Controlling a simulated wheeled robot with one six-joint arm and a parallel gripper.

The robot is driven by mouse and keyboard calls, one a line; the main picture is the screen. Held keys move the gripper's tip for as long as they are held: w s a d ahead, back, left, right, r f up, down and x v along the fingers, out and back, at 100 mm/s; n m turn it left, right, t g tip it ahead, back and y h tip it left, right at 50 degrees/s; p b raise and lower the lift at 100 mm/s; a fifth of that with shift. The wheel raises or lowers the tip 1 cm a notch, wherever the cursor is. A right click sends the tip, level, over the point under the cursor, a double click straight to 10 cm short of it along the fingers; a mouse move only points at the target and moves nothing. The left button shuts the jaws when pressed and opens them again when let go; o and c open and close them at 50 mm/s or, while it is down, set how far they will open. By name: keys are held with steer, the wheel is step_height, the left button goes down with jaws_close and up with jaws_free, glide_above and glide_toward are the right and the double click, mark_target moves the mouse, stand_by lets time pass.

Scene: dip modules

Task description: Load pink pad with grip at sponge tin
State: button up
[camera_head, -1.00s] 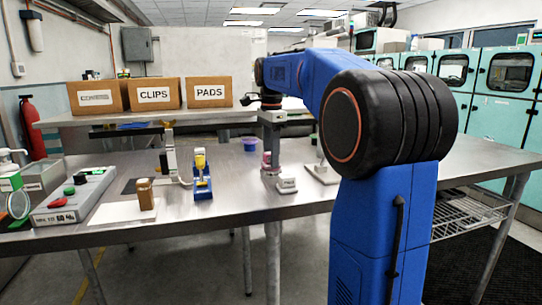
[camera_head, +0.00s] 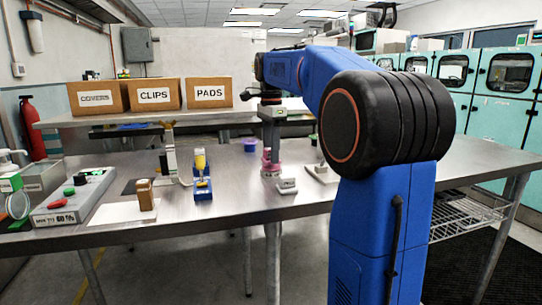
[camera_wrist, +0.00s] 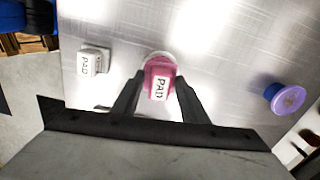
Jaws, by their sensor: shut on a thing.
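A pink pad (camera_wrist: 159,82) with a white PAD label is held between the fingers of my gripper (camera_wrist: 155,98) in the wrist view. A pale round rim (camera_wrist: 158,57) shows just beyond the pad; I cannot tell whether it belongs to the sponge tin. In the head view my gripper (camera_head: 270,148) is over the metal table, with pink (camera_head: 270,165) showing at and below its tips. I cannot tell whether the pad touches anything below.
A small stand (camera_head: 322,172) is close on the right, a blue-and-yellow device (camera_head: 202,180) on the left. Boxes, including one labelled PADS (camera_head: 211,93), sit on the rear shelf. The right of the table (camera_head: 425,165) is clear.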

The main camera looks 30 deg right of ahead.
steer(key=shift+r, duration=2.65)
